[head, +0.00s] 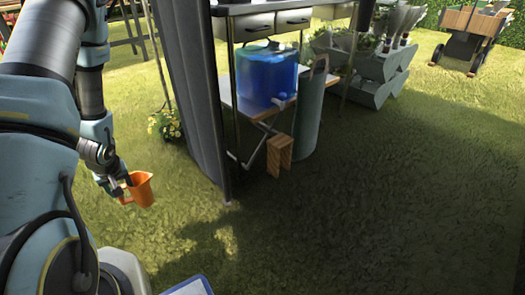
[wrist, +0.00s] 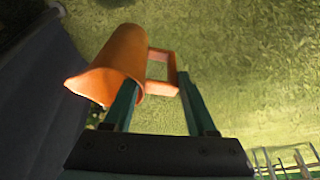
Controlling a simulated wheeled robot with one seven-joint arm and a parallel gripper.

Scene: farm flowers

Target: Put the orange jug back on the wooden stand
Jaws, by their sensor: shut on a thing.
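The orange jug (head: 143,190) is in my gripper (head: 122,188), held above the grass at the left of the head view. In the wrist view the jug (wrist: 112,62) shows with its spout to the lower left. Its square handle lies between the fingers of my gripper (wrist: 158,88), which is shut on it. The small wooden stand (head: 280,154) stands on the grass in the head view, to the right of the jug and apart from it, below the tap of a blue water container (head: 265,73).
A dark curtain and post (head: 190,90) stand between the jug and the wooden stand in the picture. A tall grey-green bin (head: 309,115) is beside the stand. Yellow flowers (head: 164,124) are behind the jug. Open grass (head: 400,200) lies at the right.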

